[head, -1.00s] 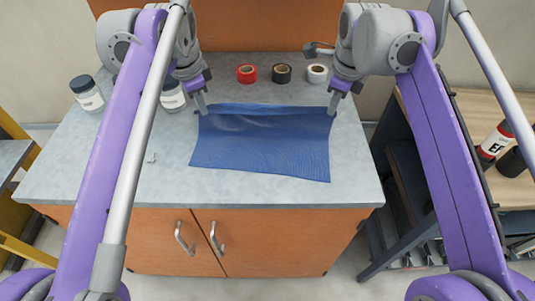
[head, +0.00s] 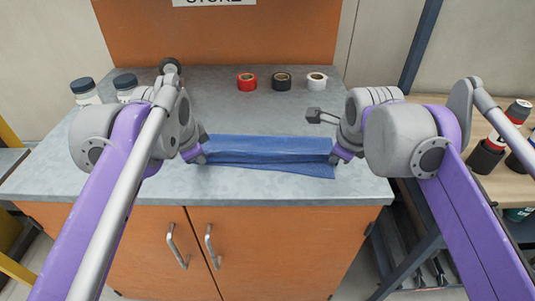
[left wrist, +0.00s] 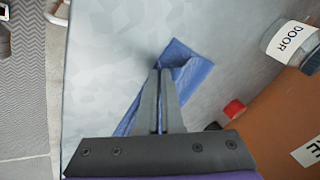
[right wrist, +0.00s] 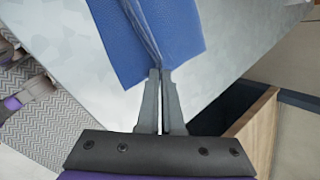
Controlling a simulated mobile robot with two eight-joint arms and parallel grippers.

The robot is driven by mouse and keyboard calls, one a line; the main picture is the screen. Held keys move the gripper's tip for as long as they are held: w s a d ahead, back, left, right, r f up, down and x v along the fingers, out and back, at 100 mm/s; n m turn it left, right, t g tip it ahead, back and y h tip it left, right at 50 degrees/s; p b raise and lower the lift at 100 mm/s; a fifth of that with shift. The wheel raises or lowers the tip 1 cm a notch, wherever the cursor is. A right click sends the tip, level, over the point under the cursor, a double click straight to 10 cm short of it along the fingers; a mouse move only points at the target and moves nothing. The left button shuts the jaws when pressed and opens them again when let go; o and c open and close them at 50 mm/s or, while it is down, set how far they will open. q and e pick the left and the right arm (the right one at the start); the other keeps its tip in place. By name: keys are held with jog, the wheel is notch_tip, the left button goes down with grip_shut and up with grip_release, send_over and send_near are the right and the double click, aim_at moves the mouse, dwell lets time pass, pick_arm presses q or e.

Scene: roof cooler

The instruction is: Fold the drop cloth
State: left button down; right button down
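The blue drop cloth (head: 265,148) lies on the grey worktop, doubled over into a narrow band with a fold line across it and a strip of the lower layer showing along the front. My left gripper (head: 203,158) is at its left end and my right gripper (head: 335,159) at its right end. In the left wrist view the fingers (left wrist: 161,72) are closed with cloth (left wrist: 192,68) at their tips. In the right wrist view the fingers (right wrist: 161,72) are closed on the cloth's (right wrist: 125,45) edge. My wrists hide parts of both ends in the head view.
Red (head: 246,82), black (head: 281,81) and white (head: 317,81) tape rolls stand at the back of the worktop (head: 230,108). Two jars with dark lids (head: 84,91) stand at the back left. The front edge lies just before the cloth. A shelf with cans (head: 487,155) is at right.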

pick_arm(q)
jog(key=c, duration=0.7)
grip_release()
pick_arm(e)
jog(key=c, duration=0.7)
grip_release()
pick_arm(q)
jog(key=v, duration=1.1)
jog(key=shift+s+f, duration=0.25)
jog(key=shift+s, duration=0.1)
pick_arm(e)
jog(key=v, duration=1.1)
jog(key=shift+s+f, duration=0.25)
jog(key=shift+s, duration=0.1)
pick_arm(q)
jog(key=shift+c, duration=0.3)
pick_arm(e)
jog(key=shift+c, duration=0.3)
